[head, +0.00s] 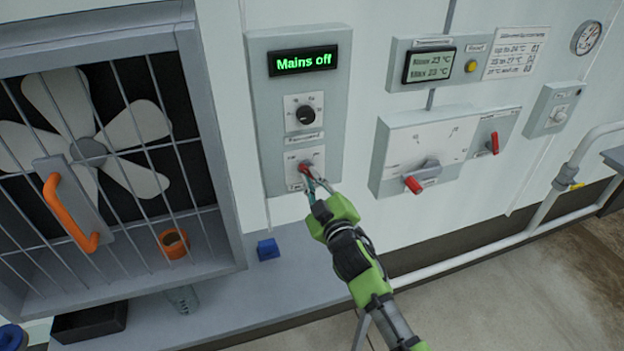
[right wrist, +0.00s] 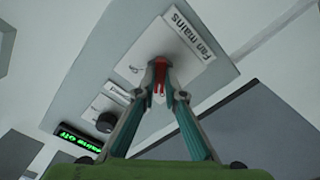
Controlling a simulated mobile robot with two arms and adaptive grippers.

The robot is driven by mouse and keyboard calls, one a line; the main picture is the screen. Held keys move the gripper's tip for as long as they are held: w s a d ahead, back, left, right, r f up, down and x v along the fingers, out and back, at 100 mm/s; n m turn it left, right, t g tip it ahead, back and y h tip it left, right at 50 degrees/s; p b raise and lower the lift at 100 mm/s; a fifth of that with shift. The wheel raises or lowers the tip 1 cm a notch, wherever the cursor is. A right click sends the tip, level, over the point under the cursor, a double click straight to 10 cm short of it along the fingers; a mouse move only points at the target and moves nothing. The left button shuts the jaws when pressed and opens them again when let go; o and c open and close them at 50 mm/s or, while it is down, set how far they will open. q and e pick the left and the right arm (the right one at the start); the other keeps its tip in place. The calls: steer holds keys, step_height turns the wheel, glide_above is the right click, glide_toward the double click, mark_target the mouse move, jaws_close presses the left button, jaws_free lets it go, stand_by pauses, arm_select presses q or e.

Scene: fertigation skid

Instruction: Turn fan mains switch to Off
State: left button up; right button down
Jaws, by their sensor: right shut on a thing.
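The fan mains switch (head: 305,166) is a red handle on a white plate at the bottom of a grey control box (head: 262,120). Its label (right wrist: 189,34) reads "Fan mains" in the right wrist view. The display (head: 303,60) at the top of the box reads "Mains off". My right gripper (head: 314,184) is shut on the red handle (right wrist: 158,72), with a fingertip on each side of it. The fingers partly hide the handle and its markings. My left gripper is not in view.
A black knob (head: 306,115) sits above the switch. A caged fan with an orange-handled grille (head: 70,205) is at left. Another panel with red handles (head: 440,145) is at right.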

steer(key=shift+n, duration=0.6)
steer(key=c, duration=2.1)
jaws_free()
steer(key=v, duration=1.2)
